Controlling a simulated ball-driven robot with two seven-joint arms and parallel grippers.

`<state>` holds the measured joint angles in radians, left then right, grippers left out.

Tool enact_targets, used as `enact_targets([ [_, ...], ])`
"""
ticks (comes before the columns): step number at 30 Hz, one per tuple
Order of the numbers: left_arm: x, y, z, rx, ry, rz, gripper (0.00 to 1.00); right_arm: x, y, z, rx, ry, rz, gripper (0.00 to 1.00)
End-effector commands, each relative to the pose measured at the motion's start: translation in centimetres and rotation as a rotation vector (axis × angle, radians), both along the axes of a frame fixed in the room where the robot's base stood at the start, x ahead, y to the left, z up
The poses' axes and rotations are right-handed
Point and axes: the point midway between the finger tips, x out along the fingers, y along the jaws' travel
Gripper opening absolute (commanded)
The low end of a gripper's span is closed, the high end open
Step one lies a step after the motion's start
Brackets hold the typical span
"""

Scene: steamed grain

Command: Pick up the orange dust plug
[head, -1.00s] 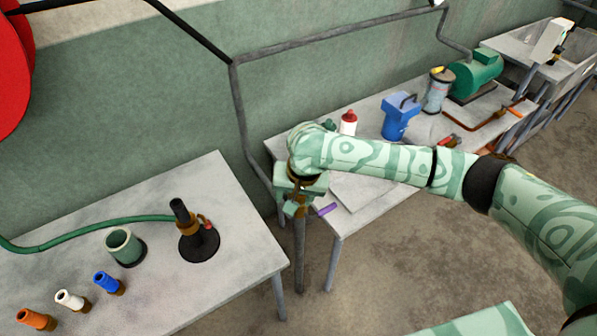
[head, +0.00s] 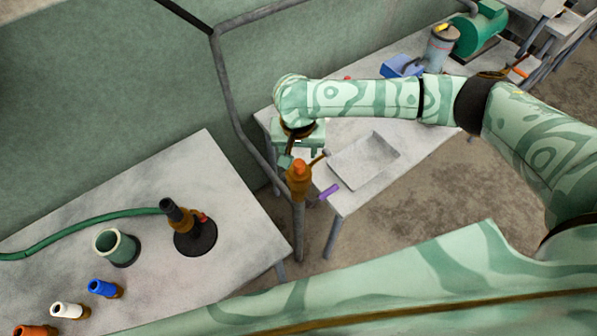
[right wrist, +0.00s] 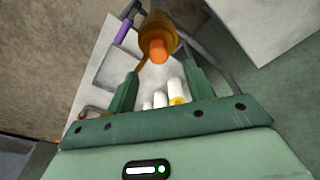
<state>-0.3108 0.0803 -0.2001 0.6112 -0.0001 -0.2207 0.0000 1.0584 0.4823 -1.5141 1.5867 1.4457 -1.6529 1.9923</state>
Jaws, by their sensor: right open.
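The orange dust plug (head: 299,166) sits in the top of a brass fitting (head: 299,186) on an upright grey pipe between the two tables. In the right wrist view the plug (right wrist: 158,50) points toward the camera, just beyond and between the fingertips. My right gripper (head: 302,158) is open and empty, above and slightly behind the plug. It also shows in the right wrist view (right wrist: 160,74), with one finger on each side and no visible contact. My left gripper is not in view.
A purple-handled lever (head: 329,192) projects beside the fitting. The left table (head: 215,170) holds a black stand (head: 194,236), a green cup (head: 117,247), and blue (head: 103,288), white (head: 68,310) and orange (head: 35,330) brass-based pieces. A grey tray (head: 365,160) lies on the back table.

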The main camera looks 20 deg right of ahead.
Motion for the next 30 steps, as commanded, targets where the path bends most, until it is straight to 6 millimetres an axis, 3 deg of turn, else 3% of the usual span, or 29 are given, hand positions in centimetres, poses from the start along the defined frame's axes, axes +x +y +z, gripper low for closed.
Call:
enact_targets([
  [1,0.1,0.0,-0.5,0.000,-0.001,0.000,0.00,0.1,-0.1,-1.1,-0.001,0.001,-0.002,0.52],
  [8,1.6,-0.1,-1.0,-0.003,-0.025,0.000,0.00,0.4,-0.2,-2.9,-0.001,0.000,0.000,0.52],
  [15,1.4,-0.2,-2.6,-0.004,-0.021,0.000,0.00,0.7,-0.4,-6.8,-0.001,0.001,0.001,0.52],
  [24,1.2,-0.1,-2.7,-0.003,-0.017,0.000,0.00,0.8,-0.5,-7.2,0.000,-0.001,0.000,0.52],
  [26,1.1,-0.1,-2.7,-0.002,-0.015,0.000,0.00,0.8,-0.5,-7.2,0.000,-0.001,0.000,0.38],
  [30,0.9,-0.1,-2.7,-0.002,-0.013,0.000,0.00,0.8,-0.5,-7.2,0.000,-0.001,0.000,0.00],
])
